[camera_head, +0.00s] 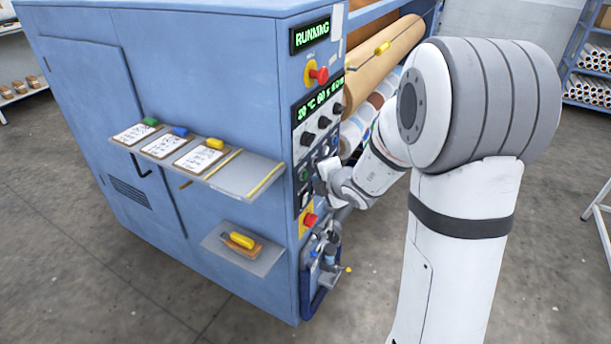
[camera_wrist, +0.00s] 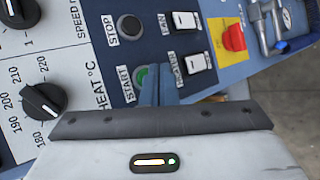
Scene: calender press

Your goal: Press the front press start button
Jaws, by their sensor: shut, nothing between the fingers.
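The green start button (camera_wrist: 141,75) sits on the dark control panel beside the label START in the wrist view. My gripper (camera_wrist: 158,72) is shut and empty, its fingertips at the button and hiding part of it. I cannot tell whether they touch it or whether it is pushed in. In the head view my gripper (camera_head: 318,180) is at the end face of the blue press (camera_head: 225,90). The display (camera_head: 310,34) on top reads RUNNING.
A black STOP button (camera_wrist: 130,27) and white rocker switches FAN (camera_wrist: 186,20) and another (camera_wrist: 195,63) are close by. A red emergency button (camera_wrist: 233,38) and heat knob (camera_wrist: 44,99) flank them. A shelf with clipboards (camera_head: 239,178) juts from the press side.

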